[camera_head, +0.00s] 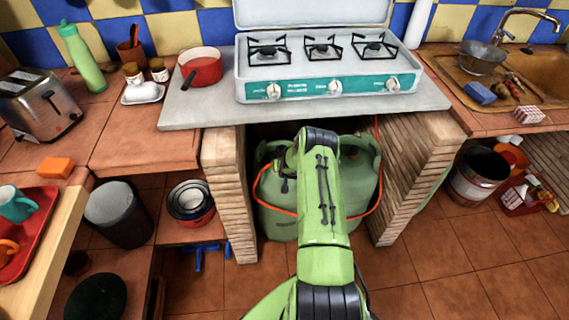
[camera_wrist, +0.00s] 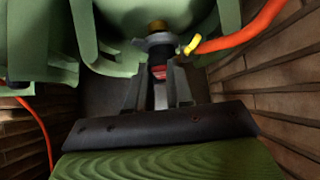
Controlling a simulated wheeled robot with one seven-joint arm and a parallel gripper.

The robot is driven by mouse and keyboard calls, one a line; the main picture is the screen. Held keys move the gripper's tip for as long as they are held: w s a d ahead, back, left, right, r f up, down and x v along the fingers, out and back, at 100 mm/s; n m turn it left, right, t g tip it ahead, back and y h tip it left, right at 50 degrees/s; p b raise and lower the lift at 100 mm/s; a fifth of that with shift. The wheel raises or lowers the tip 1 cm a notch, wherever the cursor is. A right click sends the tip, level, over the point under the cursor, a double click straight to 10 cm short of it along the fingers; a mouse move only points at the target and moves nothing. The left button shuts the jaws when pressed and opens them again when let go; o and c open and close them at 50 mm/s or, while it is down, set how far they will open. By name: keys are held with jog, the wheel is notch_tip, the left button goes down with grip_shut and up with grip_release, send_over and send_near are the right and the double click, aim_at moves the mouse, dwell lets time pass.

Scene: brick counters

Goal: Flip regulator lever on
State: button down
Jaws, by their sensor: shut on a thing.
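A green gas cylinder (camera_head: 362,190) stands in the brick alcove under the stove; my green arm covers its middle. In the wrist view, the cylinder's green collar (camera_wrist: 88,45) surrounds the valve. The grey regulator (camera_wrist: 158,40) sits there with a brassy top, and an orange hose (camera_wrist: 240,38) joins it by a yellow connector (camera_wrist: 192,45). A small black and red lever (camera_wrist: 158,72) is on the regulator's near side. My gripper (camera_wrist: 159,80) has its fingers close around this lever and is shut on it. In the head view the gripper and regulator are hidden by my arm.
Brick walls (camera_head: 222,180) stand close on both sides of the cylinder. The orange hose loops around the cylinder. A white stove (camera_head: 314,85) rests on the grey slab (camera_head: 200,112) above. The tiled floor (camera_head: 450,275) at the right front is clear.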

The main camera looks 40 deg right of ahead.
jog(key=shift+w+d+r+g+y+b, duration=0.25)
jog(key=shift+r+g+y+b, duration=0.35)
jog(key=shift+g+b, duration=0.4)
jog(key=shift+w+d+r+g+y+b, duration=0.1)
jog(key=shift+w+r+g+y+b, duration=0.1)
jog(key=shift+r+g+y+b, duration=0.45)
jog(key=shift+f+g+b, duration=0.15)
jog(key=shift+g+b, duration=0.1)
jog(key=shift+b, duration=0.2)
jog(key=c, duration=1.3)
grip_release()
jog(key=p+v, duration=0.3)
jog(key=v, duration=0.9)
